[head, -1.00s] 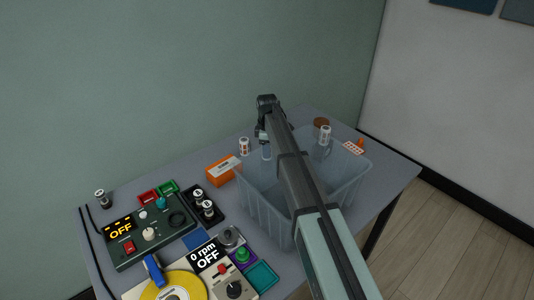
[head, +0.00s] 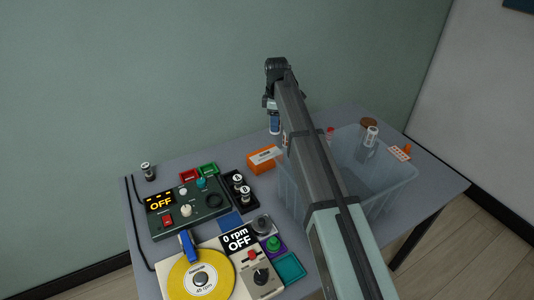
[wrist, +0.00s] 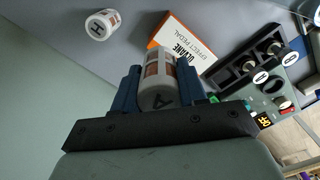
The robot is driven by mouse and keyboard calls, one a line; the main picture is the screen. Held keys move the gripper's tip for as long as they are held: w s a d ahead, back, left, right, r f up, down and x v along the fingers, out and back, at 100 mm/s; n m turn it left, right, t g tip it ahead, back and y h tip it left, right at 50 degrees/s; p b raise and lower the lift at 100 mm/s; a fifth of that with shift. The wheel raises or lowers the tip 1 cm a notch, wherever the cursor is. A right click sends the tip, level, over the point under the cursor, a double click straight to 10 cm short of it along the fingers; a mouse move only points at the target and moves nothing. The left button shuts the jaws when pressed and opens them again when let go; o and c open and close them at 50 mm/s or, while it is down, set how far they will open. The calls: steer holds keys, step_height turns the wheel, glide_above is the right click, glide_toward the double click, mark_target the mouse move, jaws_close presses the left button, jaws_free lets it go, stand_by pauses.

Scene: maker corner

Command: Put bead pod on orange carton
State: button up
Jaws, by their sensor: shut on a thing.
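My gripper (wrist: 160,76) is shut on a small white cylindrical pod (wrist: 157,95) with orange-brown print and a letter A on its near end. I take it to be the bead pod. In the head view my gripper (head: 274,124) hangs above the table, just behind and slightly right of the orange carton, with the pod clear of the table. The orange carton (head: 262,161) lies flat on the table with a white printed top. It also shows in the wrist view (wrist: 180,42), beyond the pod, which covers part of it.
A similar pod marked H (wrist: 101,25) stands near the carton. The clear bin (head: 372,190) is right of the carton, partly behind my arm. A black holder (head: 235,186) with cylinders and a control box (head: 188,212) stand to the left and front.

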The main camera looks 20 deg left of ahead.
steer(key=s+a+r, duration=0.3)
steer(key=s, duration=0.1)
steer(key=m, duration=0.2)
glide_above(265, 154)
steer(key=shift+f, duration=5.3)
steer(key=shift+f, duration=0.15)
steer(key=o, duration=1.1)
steer(key=shift+c, duration=0.2)
step_height(265, 154, up, 12)
